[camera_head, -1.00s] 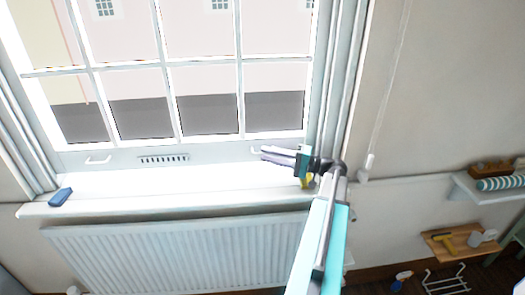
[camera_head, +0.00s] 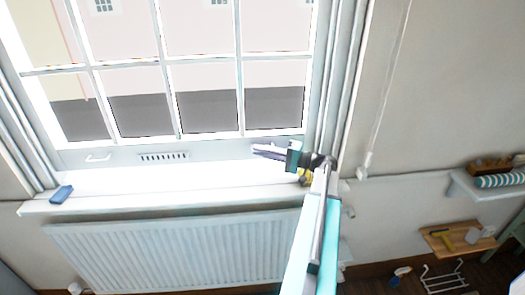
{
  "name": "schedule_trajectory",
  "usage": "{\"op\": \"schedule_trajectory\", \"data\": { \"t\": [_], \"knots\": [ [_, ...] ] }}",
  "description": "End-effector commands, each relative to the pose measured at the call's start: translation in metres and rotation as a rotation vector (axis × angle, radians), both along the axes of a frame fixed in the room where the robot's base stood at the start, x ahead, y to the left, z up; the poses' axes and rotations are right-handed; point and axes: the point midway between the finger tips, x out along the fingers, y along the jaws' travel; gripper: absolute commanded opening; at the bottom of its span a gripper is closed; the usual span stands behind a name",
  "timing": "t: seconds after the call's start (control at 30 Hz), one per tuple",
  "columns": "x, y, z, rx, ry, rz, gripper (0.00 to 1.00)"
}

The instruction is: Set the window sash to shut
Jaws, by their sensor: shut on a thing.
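The window sash (camera_head: 120,158) has white glazing bars and a pale bottom rail with a slotted vent (camera_head: 163,156). Its left handle (camera_head: 98,157) is a small white pull on the rail. My gripper (camera_head: 258,149) reaches in from the right at the rail's right end. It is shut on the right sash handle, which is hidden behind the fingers. The bottom rail shows just above the white sill (camera_head: 130,190). I cannot tell whether a gap remains between rail and sill.
A blue block (camera_head: 61,194) lies at the sill's left end. A white radiator (camera_head: 170,255) is below the sill. A cord (camera_head: 385,90) hangs on the wall at right. Shelves with a striped roll (camera_head: 500,181) and a hammer (camera_head: 442,237) are further right.

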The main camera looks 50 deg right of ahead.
Motion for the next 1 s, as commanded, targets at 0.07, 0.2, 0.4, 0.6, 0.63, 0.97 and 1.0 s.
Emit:
{"op": "schedule_trajectory", "data": {
  "t": [0.07,0.2,0.4,0.6,0.63,0.97,1.0],
  "knots": [
    [0.000,0.000,0.001,0.001,-0.004,0.002,0.00],
    [0.000,0.001,-0.003,0.001,-0.004,0.002,0.00],
    [0.000,0.001,-0.019,0.001,-0.002,0.002,0.00],
    [0.000,0.002,-0.029,0.000,0.001,0.004,0.00],
    [0.000,0.002,-0.030,0.000,0.001,0.004,0.00],
    [0.000,0.002,-0.029,0.000,0.001,0.006,0.00],
    [0.000,0.002,-0.029,0.000,0.001,0.007,0.14]
  ]
}}
